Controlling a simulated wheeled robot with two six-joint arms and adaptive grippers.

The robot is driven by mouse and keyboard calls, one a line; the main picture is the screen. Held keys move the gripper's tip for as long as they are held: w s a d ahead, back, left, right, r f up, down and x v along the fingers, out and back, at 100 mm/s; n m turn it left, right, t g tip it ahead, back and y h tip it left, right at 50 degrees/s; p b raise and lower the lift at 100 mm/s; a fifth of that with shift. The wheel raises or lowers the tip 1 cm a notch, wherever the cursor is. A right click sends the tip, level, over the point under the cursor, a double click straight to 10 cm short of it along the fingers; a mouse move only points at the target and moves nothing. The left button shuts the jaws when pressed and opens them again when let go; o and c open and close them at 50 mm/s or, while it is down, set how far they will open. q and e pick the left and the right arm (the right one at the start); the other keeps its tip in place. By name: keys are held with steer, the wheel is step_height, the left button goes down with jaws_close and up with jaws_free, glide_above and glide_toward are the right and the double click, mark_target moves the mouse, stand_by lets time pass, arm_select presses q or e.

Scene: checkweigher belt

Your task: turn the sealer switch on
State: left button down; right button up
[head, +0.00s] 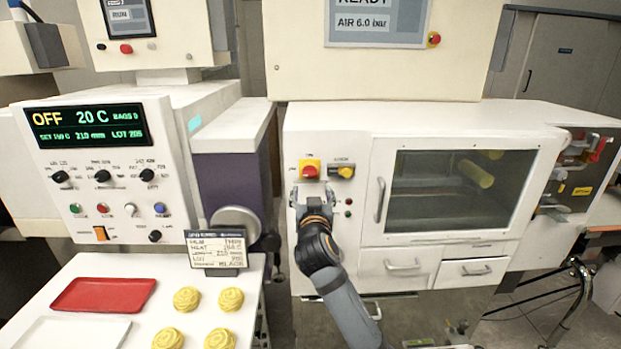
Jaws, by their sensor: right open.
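The sealer's white control panel (100,165) is at the left, with a dark display (88,126) reading OFF, 20 C. Below are several black knobs, a green, a red and a blue button, and an orange rocker switch (101,233) at the lower edge. I cannot tell which way the rocker is tipped. My right gripper (312,192) is open and empty, in front of the middle machine, well to the right of the sealer panel. It is just below a red knob on a yellow plate (310,170) and a yellow knob (345,172). My left gripper is not in view.
A white table (150,264) at lower left holds a red tray (103,294), a white tray (75,333) and several yellow pieces (187,299). A label card (216,249) stands at its back. A windowed door (460,190) is right of my right gripper.

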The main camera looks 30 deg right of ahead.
mark_target(310, 174)
steer(key=p+x, duration=0.2)
steer(key=x, duration=0.2)
steer(key=p+x, duration=0.1)
steer(key=x, duration=0.4)
steer(key=shift+w+d+r+p, duration=0.1)
steer(key=shift+w+r+p, duration=0.1)
steer(key=shift+w+p, duration=0.15)
steer(key=shift+w+d+f, duration=0.1)
steer(key=shift+w+d, duration=0.1)
steer(key=shift+w, duration=0.2)
steer(key=shift+c, duration=0.4)
